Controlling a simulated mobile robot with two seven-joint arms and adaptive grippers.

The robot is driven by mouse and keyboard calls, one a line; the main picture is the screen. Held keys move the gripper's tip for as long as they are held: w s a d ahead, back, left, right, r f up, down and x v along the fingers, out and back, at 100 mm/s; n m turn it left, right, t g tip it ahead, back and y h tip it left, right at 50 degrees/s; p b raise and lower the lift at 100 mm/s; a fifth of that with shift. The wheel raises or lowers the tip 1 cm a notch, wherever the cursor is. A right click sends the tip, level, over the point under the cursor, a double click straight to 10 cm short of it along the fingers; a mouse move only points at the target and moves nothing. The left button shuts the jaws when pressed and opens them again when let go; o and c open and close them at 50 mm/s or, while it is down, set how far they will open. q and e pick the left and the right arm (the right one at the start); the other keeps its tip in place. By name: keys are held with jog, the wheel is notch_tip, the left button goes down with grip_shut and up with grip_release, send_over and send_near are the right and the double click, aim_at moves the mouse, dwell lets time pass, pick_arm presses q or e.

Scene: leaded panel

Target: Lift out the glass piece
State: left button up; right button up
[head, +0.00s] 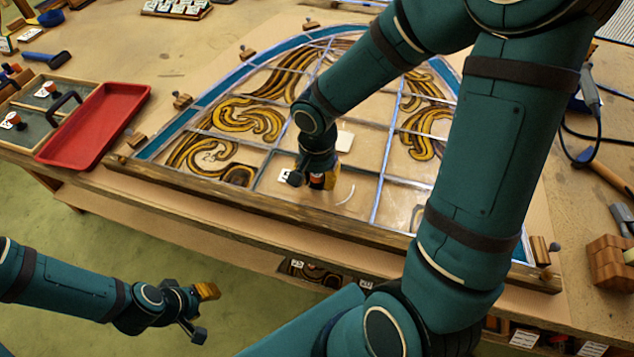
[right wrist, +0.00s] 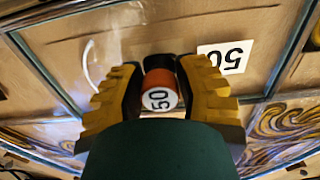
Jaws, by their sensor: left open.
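A leaded panel (head: 262,151) with a blue border and amber scrolls lies on the bench. The glass piece (head: 352,180), a clear pane in its lower middle, shows a curved white mark; it also shows in the right wrist view (right wrist: 125,45). A white label (right wrist: 224,56) reading 50 lies on it. An orange knob (right wrist: 159,92) marked 50 stands over the pane. My right gripper (head: 318,178) reaches down over the pane, its yellow fingers close on both sides of the knob and apparently gripping it. My left gripper (head: 203,312) is open and empty, in front of the bench.
A red tray (head: 97,124) lies left of the panel beside a grey compartment box (head: 62,88). A wooden rail (head: 225,206) runs along the panel's front edge, and clamps stand around it. A wooden block (head: 608,260) and tools lie at right.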

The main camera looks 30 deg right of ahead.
grip_shut()
jog(key=shift+r, duration=0.15)
